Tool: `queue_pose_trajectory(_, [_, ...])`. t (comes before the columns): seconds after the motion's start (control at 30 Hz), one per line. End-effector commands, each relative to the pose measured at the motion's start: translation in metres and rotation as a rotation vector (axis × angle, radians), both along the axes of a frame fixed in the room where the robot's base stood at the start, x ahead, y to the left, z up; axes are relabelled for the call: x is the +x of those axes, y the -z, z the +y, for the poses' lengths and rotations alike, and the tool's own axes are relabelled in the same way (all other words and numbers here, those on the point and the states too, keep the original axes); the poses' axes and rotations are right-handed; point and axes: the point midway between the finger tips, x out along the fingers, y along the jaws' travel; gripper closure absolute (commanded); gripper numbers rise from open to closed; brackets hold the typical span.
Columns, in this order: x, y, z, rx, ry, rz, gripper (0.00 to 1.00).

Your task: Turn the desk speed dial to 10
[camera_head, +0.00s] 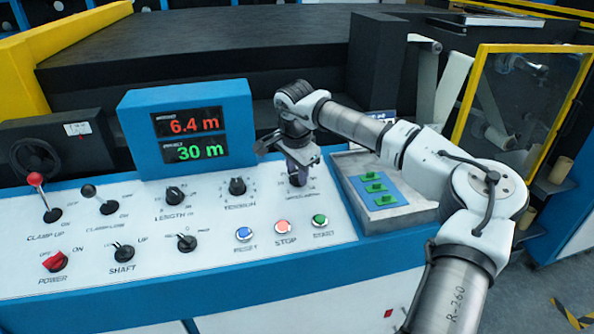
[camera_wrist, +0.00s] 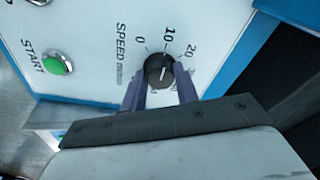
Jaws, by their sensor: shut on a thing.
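The speed dial is a black knob (camera_wrist: 159,71) on the white panel, with a white pointer line and the printed word SPEED and marks 0, 10 and 20 around it in the wrist view. The pointer line lies roughly along the direction of the 10 mark; I cannot tell its exact setting. My gripper (camera_wrist: 160,92) is shut on the knob, one finger on each side. In the head view my gripper (camera_head: 297,176) reaches down onto the right end of the panel and mostly hides the dial.
The display (camera_head: 190,130) reads 6.4 m and 30 m.

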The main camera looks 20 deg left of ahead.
Motion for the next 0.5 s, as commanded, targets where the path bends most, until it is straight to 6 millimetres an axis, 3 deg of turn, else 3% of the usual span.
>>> queue_pose_trajectory(0.47, [0.0006, -0.0017, 0.0004, 0.0, -0.011, -0.004, 0.93])
queue_pose_trajectory(0.5, [0.0006, -0.0017, 0.0004, 0.0, -0.011, -0.004, 0.65])
